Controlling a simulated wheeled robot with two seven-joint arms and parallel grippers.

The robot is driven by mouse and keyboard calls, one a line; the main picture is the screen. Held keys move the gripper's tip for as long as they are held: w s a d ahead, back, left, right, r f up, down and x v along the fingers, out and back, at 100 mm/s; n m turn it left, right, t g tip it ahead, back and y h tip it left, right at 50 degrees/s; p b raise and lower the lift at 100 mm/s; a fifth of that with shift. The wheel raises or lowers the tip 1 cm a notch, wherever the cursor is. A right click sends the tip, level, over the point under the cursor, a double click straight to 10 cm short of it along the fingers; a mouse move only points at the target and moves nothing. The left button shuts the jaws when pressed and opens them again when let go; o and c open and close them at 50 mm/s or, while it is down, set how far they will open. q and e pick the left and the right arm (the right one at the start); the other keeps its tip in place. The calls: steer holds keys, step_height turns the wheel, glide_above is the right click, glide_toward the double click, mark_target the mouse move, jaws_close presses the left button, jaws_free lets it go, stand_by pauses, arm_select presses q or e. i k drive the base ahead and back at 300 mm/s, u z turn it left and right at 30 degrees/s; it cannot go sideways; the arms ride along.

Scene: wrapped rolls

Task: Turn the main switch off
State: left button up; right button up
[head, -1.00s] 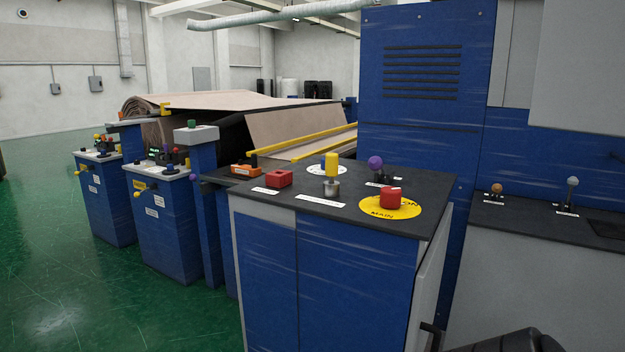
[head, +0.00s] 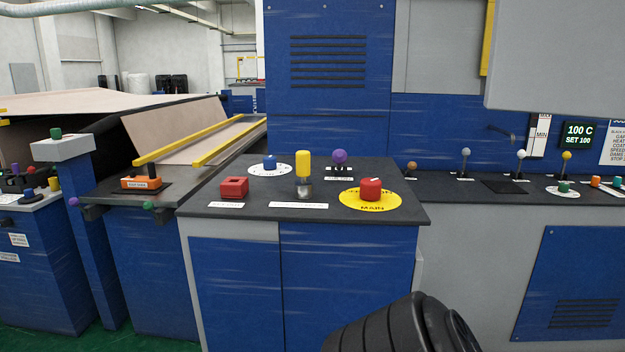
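The main switch (head: 371,189) is a red knob on a round yellow plate (head: 353,200) lettered "MAIN". It sits at the right of the dark top of a blue cabinet in the head view. Part of the plate's other lettering is hidden behind the knob. A black ribbed part of my arm shows at the bottom, below and in front of the cabinet, apart from the switch. Neither gripper's fingers show.
On the same top (head: 240,211) stand a red block (head: 234,187), a yellow-topped knob (head: 303,165), a blue knob (head: 270,162) and a purple ball lever (head: 339,157). A counter with several levers (head: 466,160) continues right. Yellow rails (head: 228,142) lie behind left.

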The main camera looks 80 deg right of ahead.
mark_target(370, 189)
steer(key=z, duration=2.25)
